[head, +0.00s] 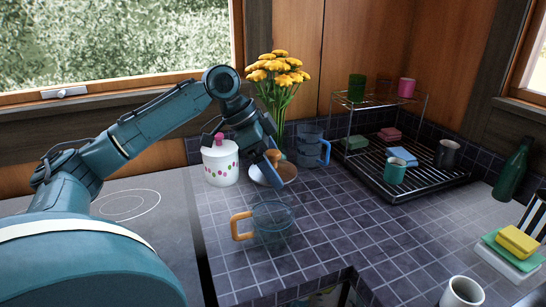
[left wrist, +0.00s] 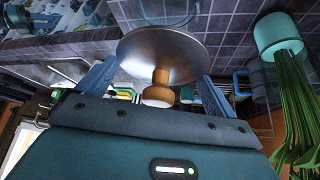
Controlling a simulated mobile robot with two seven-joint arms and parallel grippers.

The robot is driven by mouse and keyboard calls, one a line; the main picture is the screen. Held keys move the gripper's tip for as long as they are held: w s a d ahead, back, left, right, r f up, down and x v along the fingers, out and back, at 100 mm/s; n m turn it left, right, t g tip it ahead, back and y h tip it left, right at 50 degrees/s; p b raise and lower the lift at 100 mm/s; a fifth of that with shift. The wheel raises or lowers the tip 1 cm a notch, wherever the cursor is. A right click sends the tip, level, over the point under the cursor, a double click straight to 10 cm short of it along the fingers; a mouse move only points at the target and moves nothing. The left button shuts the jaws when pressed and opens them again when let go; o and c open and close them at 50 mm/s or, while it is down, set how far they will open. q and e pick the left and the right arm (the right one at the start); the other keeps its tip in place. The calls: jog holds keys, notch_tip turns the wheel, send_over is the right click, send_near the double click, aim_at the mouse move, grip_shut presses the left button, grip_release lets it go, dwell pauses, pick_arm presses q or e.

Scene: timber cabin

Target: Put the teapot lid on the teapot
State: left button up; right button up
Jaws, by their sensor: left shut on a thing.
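The teapot lid (head: 288,172) is a round metallic disc with a wooden knob. It shows large in the left wrist view (left wrist: 165,45), with its knob (left wrist: 158,88) towards my palm. My left gripper (head: 273,172) is shut on the lid, with its fingers at opposite sides of the disc. I cannot tell whether the lid touches the counter. The teapot (head: 272,224) appears to be the clear glass vessel with a wooden handle (head: 241,226). It stands upright on the tiles, nearer than the lid and apart from it. My right gripper is out of view.
A white dotted canister (head: 221,166) stands left of my left gripper. Yellow flowers (head: 278,72) and a blue glass jug (head: 311,148) stand behind it. A dish rack (head: 412,178) is at right. Tiles (head: 345,220) right of the teapot are clear.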

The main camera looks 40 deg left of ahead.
pick_arm(q)
jog(key=shift+s+d, duration=0.1)
jog(key=shift+s, duration=0.15)
jog(key=shift+f+b, duration=0.3)
jog(key=shift+b, duration=0.1)
notch_tip(320, 180, down, 6)
jog(key=b, duration=0.5)
jog(key=shift+r, duration=0.15)
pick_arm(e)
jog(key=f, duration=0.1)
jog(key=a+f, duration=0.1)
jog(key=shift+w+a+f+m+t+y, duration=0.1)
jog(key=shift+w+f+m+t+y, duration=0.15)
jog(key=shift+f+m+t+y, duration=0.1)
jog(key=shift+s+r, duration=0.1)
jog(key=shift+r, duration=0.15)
pick_arm(q)
jog(key=shift+f, duration=0.6)
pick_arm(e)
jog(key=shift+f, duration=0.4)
pick_arm(q)
jog(key=o, duration=0.7)
